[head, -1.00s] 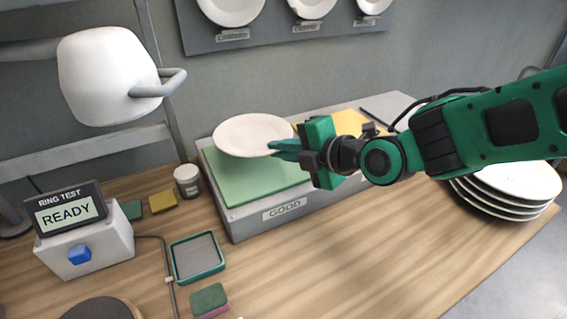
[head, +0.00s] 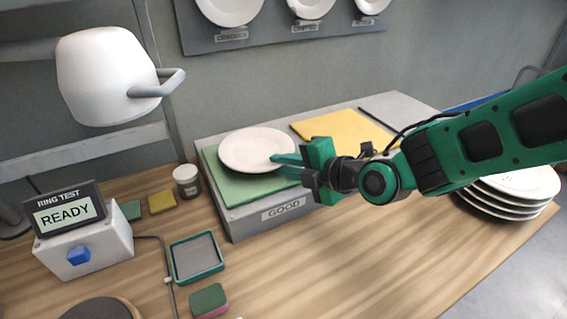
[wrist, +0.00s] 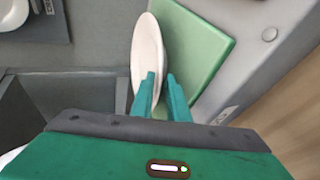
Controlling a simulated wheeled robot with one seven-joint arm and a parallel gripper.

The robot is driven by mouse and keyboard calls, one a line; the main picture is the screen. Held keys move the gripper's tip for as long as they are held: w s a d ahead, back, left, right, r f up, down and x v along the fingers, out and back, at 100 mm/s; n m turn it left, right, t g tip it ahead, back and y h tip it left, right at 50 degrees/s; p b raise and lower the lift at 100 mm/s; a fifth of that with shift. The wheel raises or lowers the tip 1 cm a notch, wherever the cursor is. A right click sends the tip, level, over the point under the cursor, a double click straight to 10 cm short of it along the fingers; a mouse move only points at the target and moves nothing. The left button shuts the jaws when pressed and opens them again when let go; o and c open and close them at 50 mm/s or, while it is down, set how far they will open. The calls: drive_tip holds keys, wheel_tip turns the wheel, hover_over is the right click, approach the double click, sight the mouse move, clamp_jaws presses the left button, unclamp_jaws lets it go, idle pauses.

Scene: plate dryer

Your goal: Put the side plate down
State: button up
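The side plate (head: 248,148) is white and round. It lies almost flat on the green pad (head: 240,191) of the grey block labelled GOOD. In the wrist view the plate (wrist: 146,50) appears edge-on, a narrow oval over the green pad (wrist: 205,62). My gripper (head: 283,165) is at the plate's right rim with its two teal fingers visibly apart. In the wrist view my gripper (wrist: 163,92) has one finger in front of the plate and the other over the pad. Whether a finger still touches the rim is hard to tell.
A yellow pad (head: 345,128) lies right of the green one. A plate stack (head: 505,200) stands on the right, partly behind my arm. A white jar (head: 187,181), a RING TEST box (head: 85,243) and a green-rimmed tray (head: 197,258) are on the left.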

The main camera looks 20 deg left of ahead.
drive_tip(key=shift+r, duration=0.15)
drive_tip(key=shift+s+d+r, duration=0.1)
drive_tip(key=shift+d+r, duration=0.05)
drive_tip(key=shift+d, duration=0.2)
drive_tip(key=v, duration=1.1)
drive_tip(key=shift+d, duration=0.1)
